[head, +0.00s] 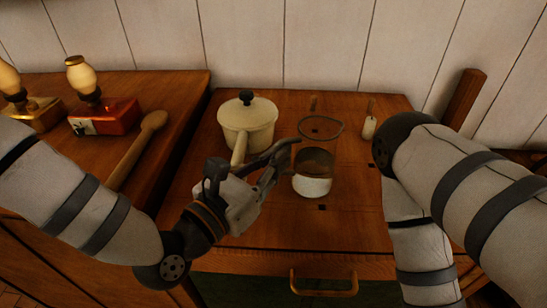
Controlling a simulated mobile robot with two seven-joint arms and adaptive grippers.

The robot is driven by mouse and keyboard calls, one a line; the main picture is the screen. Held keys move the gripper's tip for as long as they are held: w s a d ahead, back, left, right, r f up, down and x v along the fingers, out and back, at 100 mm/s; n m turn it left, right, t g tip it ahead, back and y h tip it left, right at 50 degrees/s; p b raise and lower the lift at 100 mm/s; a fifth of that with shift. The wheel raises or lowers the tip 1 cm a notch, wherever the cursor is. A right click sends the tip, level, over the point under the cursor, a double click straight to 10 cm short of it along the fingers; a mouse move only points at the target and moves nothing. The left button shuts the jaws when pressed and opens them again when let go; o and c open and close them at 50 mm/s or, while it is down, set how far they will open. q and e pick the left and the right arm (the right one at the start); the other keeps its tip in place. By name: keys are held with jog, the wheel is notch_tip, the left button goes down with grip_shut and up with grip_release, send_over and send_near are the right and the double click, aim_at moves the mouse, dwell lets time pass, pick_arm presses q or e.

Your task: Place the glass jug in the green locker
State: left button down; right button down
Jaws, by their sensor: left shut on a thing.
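The glass jug (313,186) is upright at the middle of the wooden counter. It has clear walls, a dark rim and a white lower part. My left gripper (284,152) reaches in from the left and is shut on the jug at its left side; the exact contact is hard to see. I cannot tell whether the jug's base touches the counter. My right arm comes in from the right and bends down, and its gripper is out of the frame. A dark green surface (330,300) shows below the counter's front; I cannot tell whether it is the green locker.
A cream pot (246,122) with a black-knobbed lid stands left of the jug, its handle close to my left gripper. A small pale bottle-like item (369,127) is at the back right. A brass handle (324,291) sticks out at the front.

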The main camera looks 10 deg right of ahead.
pick_arm(q)
jog(key=shift+f, duration=0.2)
jog(key=c, duration=1.7)
grip_release()
jog(key=shift+a+r, duration=0.1)
jog(key=shift+r, duration=0.15)
jog(key=v, duration=1.2)
jog(key=shift+f, duration=0.1)
